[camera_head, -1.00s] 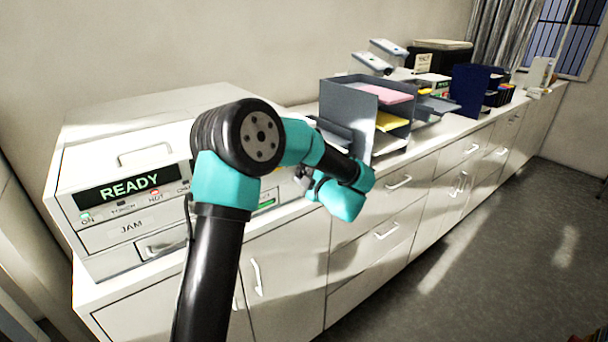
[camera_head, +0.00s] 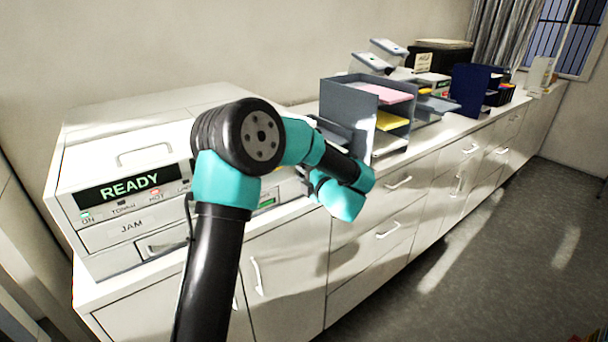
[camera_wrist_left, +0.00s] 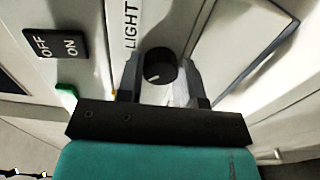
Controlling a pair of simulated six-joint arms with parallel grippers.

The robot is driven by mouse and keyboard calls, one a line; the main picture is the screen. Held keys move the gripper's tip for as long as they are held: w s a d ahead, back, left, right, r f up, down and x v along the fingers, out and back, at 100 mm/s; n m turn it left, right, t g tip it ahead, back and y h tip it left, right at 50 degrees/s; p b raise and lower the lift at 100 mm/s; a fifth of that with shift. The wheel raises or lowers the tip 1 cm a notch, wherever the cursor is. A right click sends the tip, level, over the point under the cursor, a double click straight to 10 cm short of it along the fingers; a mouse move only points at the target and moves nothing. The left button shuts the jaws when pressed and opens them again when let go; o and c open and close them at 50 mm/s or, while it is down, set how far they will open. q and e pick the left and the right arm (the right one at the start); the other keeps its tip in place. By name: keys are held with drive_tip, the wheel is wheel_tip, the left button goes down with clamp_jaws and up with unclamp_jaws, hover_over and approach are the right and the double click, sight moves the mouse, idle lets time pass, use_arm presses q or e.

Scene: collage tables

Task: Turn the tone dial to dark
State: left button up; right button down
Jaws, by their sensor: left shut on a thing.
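The tone dial (camera_wrist_left: 158,66) is a round black knob with a white pointer mark on the copier's front panel. It shows in the left wrist view, with the word LIGHT printed beside it at upper left. My left gripper (camera_wrist_left: 160,75) has one finger on each side of the dial and is shut on it. The pointer mark points to the lower left of that picture. No DARK label is visible. In the head view my own arm hides the dial and most of the fingers. My right gripper is not in view.
The white copier (camera_head: 120,140) has a READY display (camera_head: 130,187) and a JAM panel. An OFF/ON switch (camera_wrist_left: 58,45) and a green light (camera_wrist_left: 66,95) are near the dial. Grey paper trays (camera_head: 345,95) stand on the counter to the right. The floor is clear.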

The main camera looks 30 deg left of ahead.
use_arm(q)
drive_tip(key=o, duration=0.9)
drive_tip(key=shift+d, duration=0.1)
drive_tip(key=v, duration=1.7)
drive_tip(key=shift+d, duration=0.1)
